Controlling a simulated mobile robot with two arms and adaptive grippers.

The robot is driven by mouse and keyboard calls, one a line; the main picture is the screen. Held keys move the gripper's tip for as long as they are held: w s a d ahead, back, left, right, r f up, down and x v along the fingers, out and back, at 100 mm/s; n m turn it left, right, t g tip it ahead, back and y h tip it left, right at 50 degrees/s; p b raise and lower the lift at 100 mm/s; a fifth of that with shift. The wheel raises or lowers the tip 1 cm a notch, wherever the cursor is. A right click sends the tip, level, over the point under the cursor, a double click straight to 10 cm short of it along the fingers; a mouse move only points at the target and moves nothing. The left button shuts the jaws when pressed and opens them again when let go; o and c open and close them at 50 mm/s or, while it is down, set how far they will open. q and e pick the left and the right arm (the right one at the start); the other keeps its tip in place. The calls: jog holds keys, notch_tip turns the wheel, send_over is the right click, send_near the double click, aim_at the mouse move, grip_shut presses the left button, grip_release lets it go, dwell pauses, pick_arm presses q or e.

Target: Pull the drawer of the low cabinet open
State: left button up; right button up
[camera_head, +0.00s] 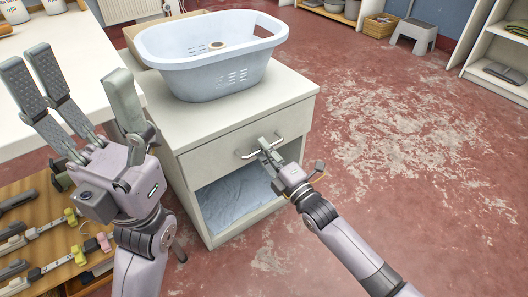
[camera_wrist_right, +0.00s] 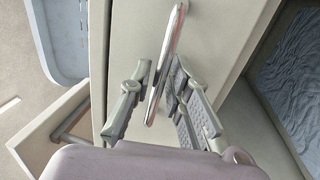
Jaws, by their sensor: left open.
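The low cabinet (camera_head: 240,107) is pale, with a drawer (camera_head: 218,154) at the top front and an open compartment below. The drawer front looks flush with the cabinet. Its metal bar handle (camera_head: 279,139) also shows in the right wrist view (camera_wrist_right: 170,50). My right gripper (camera_head: 265,146) is at the handle, with its fingers on either side of the bar in the wrist view (camera_wrist_right: 160,85). Whether both fingers press on the bar is unclear. My left gripper (camera_head: 85,95) is open and empty, raised to the left of the cabinet.
A light blue laundry basket (camera_head: 215,75) stands on the cabinet top. Blue cloth (camera_head: 236,197) lies in the lower compartment. A white table (camera_head: 45,50) is at the left, above a wooden rack (camera_head: 50,245) of hangers. The red, worn floor (camera_head: 400,150) to the right is clear.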

jog(key=shift+w+a, duration=0.1)
jog(key=shift+w, duration=0.05)
jog(key=shift+c, duration=0.2)
grip_shut()
dwell(0.5)
